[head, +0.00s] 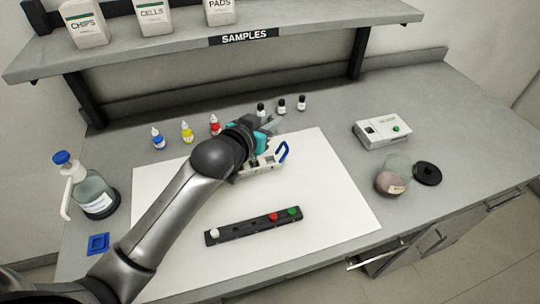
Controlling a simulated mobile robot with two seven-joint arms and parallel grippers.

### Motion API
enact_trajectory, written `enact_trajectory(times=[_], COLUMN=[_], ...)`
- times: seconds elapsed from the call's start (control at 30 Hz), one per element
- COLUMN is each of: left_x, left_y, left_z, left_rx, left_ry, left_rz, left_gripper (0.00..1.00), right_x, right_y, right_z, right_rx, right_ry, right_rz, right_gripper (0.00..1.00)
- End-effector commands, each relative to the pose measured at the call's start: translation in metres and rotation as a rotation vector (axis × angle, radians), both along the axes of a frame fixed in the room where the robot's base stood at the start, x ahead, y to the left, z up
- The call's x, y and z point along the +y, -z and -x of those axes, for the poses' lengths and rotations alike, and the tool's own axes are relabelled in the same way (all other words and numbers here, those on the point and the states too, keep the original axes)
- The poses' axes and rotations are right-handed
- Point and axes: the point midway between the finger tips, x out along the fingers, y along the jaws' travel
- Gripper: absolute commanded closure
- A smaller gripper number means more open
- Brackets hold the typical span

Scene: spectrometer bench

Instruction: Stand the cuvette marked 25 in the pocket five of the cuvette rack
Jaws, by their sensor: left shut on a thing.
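A long black rack (254,228) lies on the white mat, with a white cap at its left end and a red and a green cap towards its right end. Dark pockets show between them. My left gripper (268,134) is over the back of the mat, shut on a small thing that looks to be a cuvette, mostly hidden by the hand. No number 25 is readable. A white holder (266,163) with a blue handle (283,152) is just below the gripper, partly hidden by my arm; I cannot tell if they touch. My right gripper is not in view.
Blue, yellow and red dropper bottles (187,132) and several small black-capped bottles (282,106) line the back. A white instrument (382,133), a jar (391,179) and a black lid (427,174) stand right. A pump bottle (95,196) and blue square (98,244) are left. The mat's right side (335,200) is clear.

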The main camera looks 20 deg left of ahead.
Motion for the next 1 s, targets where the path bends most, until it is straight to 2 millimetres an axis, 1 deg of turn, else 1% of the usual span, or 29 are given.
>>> enact_trajectory(times=[0.03,0.1,0.2,0.37,0.47,0.6,0.7,1.0], left_x=[0.0,0.0,-0.001,-0.001,-0.001,0.0,-0.001,0.0], left_y=[0.019,0.034,0.051,0.063,0.076,0.097,0.104,0.107], left_z=[0.001,0.0,0.001,0.0,0.0,0.0,0.0,0.001], left_rx=[0.006,0.004,0.003,0.0,0.002,0.002,0.0,0.004], left_ry=[-0.001,0.0,0.0,0.0,0.0,0.0,0.0,0.0], left_rz=[-0.001,0.0,0.0,0.0,0.0,0.0,0.0,-0.001], left_gripper=[1.0,1.0,1.0,1.0,1.0,1.0,1.0,1.0], right_x=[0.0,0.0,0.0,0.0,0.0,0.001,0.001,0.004], right_y=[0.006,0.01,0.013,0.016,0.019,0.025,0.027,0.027], right_z=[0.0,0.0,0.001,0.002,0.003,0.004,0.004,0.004], right_rx=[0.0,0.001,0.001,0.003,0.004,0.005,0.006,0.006], right_ry=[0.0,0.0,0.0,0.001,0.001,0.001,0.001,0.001], right_rz=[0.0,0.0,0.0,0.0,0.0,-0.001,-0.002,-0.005], right_gripper=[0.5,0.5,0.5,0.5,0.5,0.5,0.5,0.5])
